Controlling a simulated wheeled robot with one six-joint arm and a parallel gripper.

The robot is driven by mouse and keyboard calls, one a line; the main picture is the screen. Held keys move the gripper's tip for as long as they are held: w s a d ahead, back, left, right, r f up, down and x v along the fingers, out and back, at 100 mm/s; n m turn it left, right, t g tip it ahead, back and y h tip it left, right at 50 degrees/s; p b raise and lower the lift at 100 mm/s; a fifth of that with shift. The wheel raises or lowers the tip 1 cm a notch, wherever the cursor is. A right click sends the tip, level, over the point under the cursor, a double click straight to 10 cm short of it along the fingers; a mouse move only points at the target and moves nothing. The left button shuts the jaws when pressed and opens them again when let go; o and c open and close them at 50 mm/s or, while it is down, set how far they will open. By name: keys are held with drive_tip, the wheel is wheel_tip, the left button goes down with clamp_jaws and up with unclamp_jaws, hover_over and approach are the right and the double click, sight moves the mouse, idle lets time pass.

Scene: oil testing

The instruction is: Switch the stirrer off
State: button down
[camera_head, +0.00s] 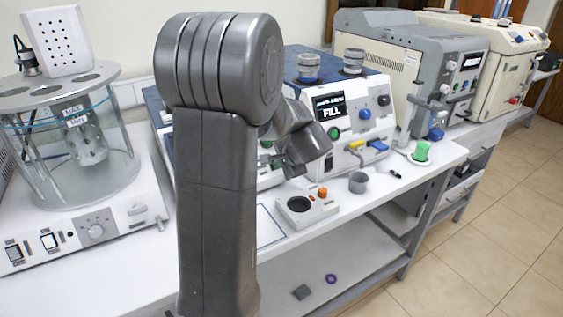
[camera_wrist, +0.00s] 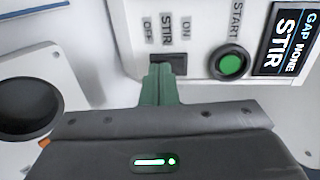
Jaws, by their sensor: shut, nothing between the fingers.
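The stirrer's switch (camera_wrist: 180,63) is a dark rocker on a pale panel, labelled STIR with ON and OFF, in the wrist view. My gripper (camera_wrist: 159,70) has green fingers, shut and empty, their tips at the near edge of the switch and partly covering it. I cannot tell whether they touch it, nor which way the rocker is tipped. The display (camera_wrist: 285,40) beside it reads GAP NONE STIR.
A green START button (camera_wrist: 231,62) sits close to the switch. A small block with a dark round well (camera_head: 300,205) and a grey cup (camera_head: 358,182) are on the bench in front.

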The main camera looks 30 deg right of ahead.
drive_tip(key=shift+f+b, duration=0.35)
drive_tip(key=shift+b, duration=0.2)
drive_tip(key=f+b, duration=0.1)
drive_tip(key=b, duration=0.2)
drive_tip(key=shift+t, duration=0.3)
drive_tip(key=shift+s+a+r, duration=0.1)
drive_tip(key=shift+r, duration=0.35)
